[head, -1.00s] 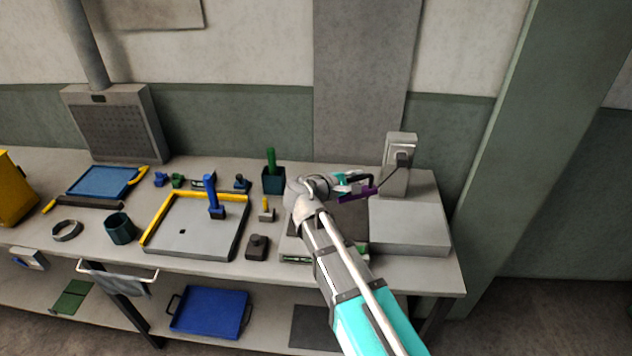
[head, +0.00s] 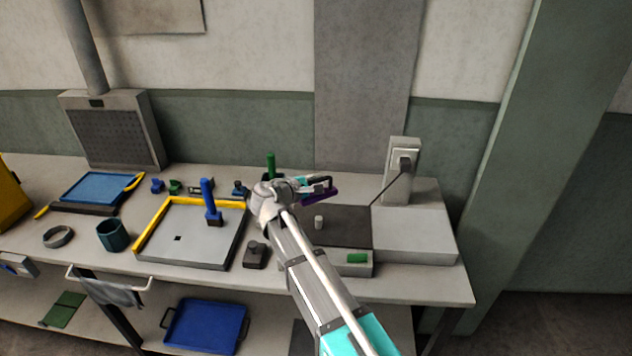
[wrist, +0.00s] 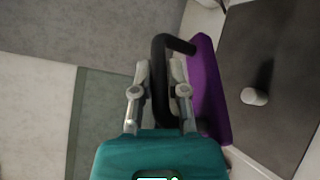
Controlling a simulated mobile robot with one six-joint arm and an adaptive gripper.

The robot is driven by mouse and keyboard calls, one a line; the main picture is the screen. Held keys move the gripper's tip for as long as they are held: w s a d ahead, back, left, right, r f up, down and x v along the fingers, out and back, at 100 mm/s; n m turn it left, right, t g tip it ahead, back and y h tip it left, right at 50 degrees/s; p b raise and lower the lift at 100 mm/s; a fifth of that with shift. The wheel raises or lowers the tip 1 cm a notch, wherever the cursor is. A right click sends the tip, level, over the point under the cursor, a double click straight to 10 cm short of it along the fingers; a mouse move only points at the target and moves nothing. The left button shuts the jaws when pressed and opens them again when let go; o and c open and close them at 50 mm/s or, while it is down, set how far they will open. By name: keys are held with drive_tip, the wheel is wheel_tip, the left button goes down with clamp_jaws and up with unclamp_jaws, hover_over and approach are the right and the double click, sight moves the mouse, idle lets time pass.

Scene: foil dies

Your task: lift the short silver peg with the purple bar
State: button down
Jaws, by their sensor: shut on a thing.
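The short silver peg (head: 319,222) stands upright on a dark square plate (head: 345,228). In the wrist view the peg (wrist: 253,96) shows at the right, with the plate (wrist: 290,50) around it. My gripper (head: 308,184) is shut on the black handle (wrist: 160,80) of the purple bar (wrist: 207,90). In the head view the purple bar (head: 322,194) is up in the air, behind the peg in the picture. Bar and peg look apart. My gripper's fingertips (wrist: 160,76) are on both sides of the handle.
A grey box with a switch (head: 402,160) stands behind a light raised block (head: 415,235), right of the plate. A yellow-edged tray (head: 185,255) with a blue-handled tool (head: 209,200) lies left. A green-handled piece (head: 271,165) stands behind my gripper.

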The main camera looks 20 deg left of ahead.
sight(317, 201)
drive_tip(key=shift+f, duration=0.15)
drive_tip(key=shift+f+b, duration=3.5)
drive_tip(key=shift+b, duration=0.15)
drive_tip(key=shift+r, duration=0.1)
drive_tip(key=shift+r+p, duration=5.4)
drive_tip(key=shift+p, duration=0.1)
